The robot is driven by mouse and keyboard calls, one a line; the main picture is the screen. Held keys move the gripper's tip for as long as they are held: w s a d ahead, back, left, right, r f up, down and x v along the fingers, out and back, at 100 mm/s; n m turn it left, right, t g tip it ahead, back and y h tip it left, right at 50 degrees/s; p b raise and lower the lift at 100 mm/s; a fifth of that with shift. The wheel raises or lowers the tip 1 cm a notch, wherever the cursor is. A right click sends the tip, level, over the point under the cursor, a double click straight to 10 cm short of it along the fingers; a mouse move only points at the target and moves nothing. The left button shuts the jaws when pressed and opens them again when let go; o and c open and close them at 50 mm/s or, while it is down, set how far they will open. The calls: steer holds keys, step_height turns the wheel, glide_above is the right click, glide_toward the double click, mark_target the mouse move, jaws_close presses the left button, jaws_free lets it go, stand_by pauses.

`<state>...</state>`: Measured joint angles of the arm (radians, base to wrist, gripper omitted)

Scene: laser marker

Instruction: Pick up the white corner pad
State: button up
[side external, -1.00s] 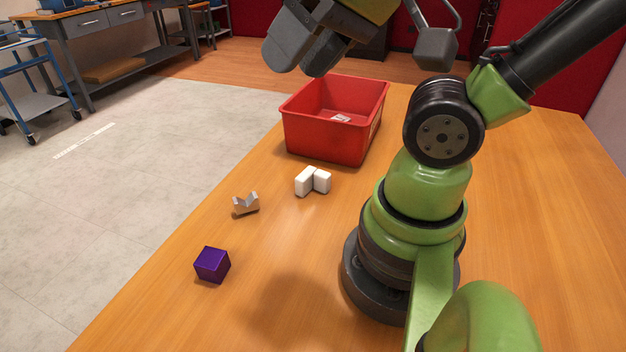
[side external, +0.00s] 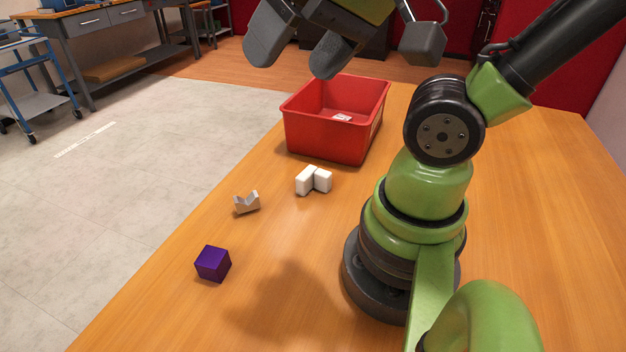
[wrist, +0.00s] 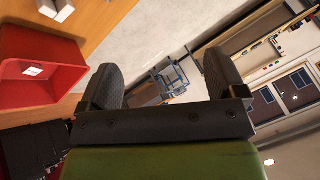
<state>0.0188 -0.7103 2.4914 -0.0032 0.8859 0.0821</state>
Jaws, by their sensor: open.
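The white corner pad (side external: 313,180) lies on the wooden table, an L-shaped white piece just in front of the red bin. My gripper (side external: 298,50) is open and empty, high above the table and over the far side of the bin, well apart from the pad. In the wrist view, the two dark fingers of my gripper (wrist: 168,80) are spread with nothing between them. A whitish piece at the top left edge of the wrist view (wrist: 58,8) looks like the pad, partly cut off.
The red bin (side external: 331,148) stands behind the pad and is empty apart from a white label. A grey V-shaped block (side external: 246,203) and a purple cube (side external: 213,264) lie on the table (side external: 150,310) left of and nearer than the pad. The table's left edge is close to them.

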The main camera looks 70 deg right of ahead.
steer(key=w+d+f+m+g+h, duration=0.2)
steer(key=w+d+f+m, duration=0.25)
steer(key=m, duration=0.45)
steer(key=m+g, duration=0.5)
steer(key=m, duration=1.8)
glide_above(311, 174)
steer(key=f, duration=1.4)
steer(key=shift+w+d+f, duration=0.1)
steer(key=shift+w+f, duration=0.1)
steer(key=shift+f, duration=0.05)
steer(key=shift+m, duration=0.6)
step_height(311, 174, down, 4)
steer(key=shift+s+d+f, duration=0.1)
steer(key=shift+s, duration=0.05)
steer(key=f, duration=0.4)
steer(key=shift+s+a, duration=0.1)
steer(key=shift+a, duration=0.1)
steer(key=shift+d+f, duration=0.1)
steer(key=shift+f, duration=1.1)
